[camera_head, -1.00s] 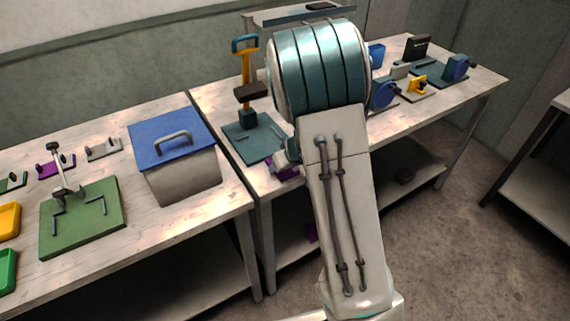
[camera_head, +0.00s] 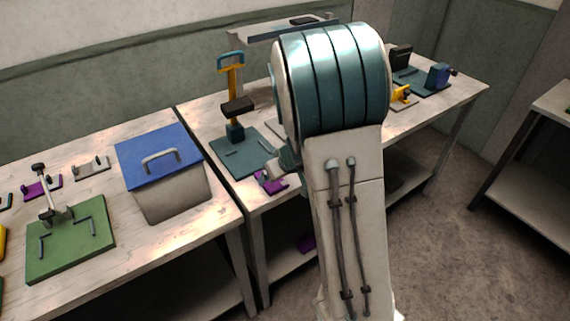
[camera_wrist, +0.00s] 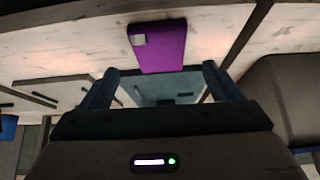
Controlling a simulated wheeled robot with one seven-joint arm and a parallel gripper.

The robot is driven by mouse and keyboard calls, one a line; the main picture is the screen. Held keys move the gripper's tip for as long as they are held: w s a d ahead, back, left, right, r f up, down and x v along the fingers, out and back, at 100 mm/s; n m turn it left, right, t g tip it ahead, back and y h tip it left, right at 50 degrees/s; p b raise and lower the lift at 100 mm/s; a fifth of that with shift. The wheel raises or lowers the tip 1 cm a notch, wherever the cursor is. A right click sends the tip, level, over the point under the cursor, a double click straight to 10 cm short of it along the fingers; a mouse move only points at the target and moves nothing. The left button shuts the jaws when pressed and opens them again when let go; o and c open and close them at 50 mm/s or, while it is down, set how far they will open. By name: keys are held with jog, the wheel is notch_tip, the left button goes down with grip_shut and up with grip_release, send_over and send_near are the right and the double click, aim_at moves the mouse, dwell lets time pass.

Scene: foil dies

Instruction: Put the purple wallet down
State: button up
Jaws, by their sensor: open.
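The purple wallet (camera_head: 273,183) lies near the front edge of the right bench, just below my wrist in the head view. In the wrist view the wallet (camera_wrist: 162,45) lies flat on pale wood, with a light grey patch on one corner. My gripper (camera_wrist: 160,70) is open, with its two blue fingers spread apart. The wallet's near end lies close to the gap between the fingertips, and neither finger appears to touch it. In the head view my arm hides much of the gripper and part of the right bench.
A teal die plate with a yellow-handled press (camera_head: 232,100) stands behind the wallet. A grey box with a blue lid (camera_head: 165,175) and a green plate (camera_head: 70,238) are on the left bench. Blue and yellow tools stand at the right bench's far end.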

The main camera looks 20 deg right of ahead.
jog(key=s+a+r+g+y+p, duration=0.15)
jog(key=s+a+r, duration=0.25)
jog(key=s+r, duration=0.9)
jog(key=s+d+r+m+h, duration=0.1)
jog(key=s, duration=0.5)
jog(key=s+d+r+m+g+h, duration=0.1)
jog(key=s+d+r+m+h, duration=0.1)
jog(key=s, duration=0.4)
jog(key=shift+s+r+m, duration=0.2)
jog(key=shift+s+m, duration=0.1)
jog(key=shift+o, duration=0.4)
jog(key=shift+d+h, duration=0.1)
jog(key=shift+h, duration=0.15)
